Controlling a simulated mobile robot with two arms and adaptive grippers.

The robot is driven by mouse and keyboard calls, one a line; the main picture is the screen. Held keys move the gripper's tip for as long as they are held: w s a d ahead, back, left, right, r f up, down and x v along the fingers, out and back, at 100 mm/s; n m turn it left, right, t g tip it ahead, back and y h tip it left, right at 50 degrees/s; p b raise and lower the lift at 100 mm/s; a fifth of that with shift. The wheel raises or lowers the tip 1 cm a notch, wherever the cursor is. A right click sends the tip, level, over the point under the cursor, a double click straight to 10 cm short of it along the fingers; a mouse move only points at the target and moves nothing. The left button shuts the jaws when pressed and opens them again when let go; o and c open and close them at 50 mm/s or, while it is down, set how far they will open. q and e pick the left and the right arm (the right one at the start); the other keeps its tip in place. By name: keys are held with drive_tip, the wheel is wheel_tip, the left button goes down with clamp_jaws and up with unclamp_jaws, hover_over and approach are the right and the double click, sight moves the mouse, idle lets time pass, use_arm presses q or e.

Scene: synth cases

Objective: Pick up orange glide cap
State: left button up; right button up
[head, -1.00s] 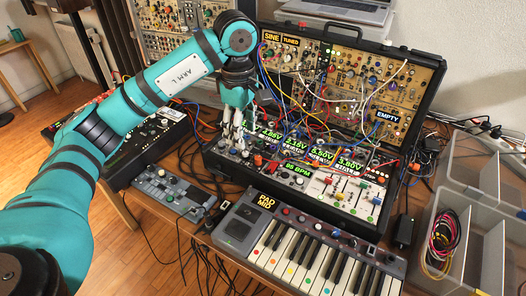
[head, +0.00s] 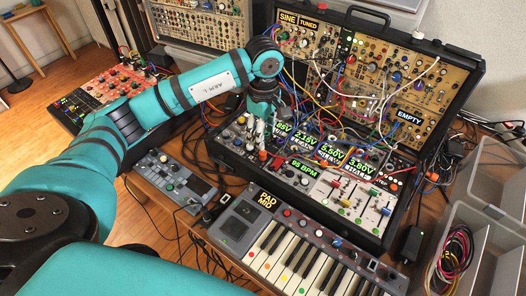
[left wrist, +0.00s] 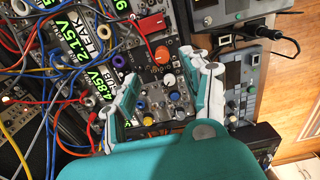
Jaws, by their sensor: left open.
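The orange glide cap (left wrist: 162,54) is a small round knob on the dark panel of the synth case, between the fingertips in the left wrist view. In the head view the cap (head: 263,155) is small, just below the fingers. My left gripper (head: 258,140) points down over the lower left of the case. In the left wrist view the gripper (left wrist: 160,60) is open, with a finger on each side of the cap and nothing held. I cannot tell whether a finger touches the panel. My right gripper is not in view.
A red block (left wrist: 150,23) sits close to the cap. A white knob (left wrist: 169,79) and several blue knobs lie between the fingers. Patch cables (head: 325,95) crowd the case. A keyboard (head: 300,250) stands in front, and grey bins (head: 480,225) at right.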

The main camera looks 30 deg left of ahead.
sight(263, 152)
use_arm(q)
drive_tip(key=shift+s+f+p, duration=0.15)
drive_tip(key=shift+f+p, duration=0.25)
drive_tip(key=shift+f, duration=1.1)
wheel_tip(263, 152, down, 4)
drive_tip(key=shift+r+p, duration=0.2)
drive_tip(key=shift+p, duration=0.35)
drive_tip(key=shift+f, duration=0.3)
drive_tip(key=c, duration=0.8)
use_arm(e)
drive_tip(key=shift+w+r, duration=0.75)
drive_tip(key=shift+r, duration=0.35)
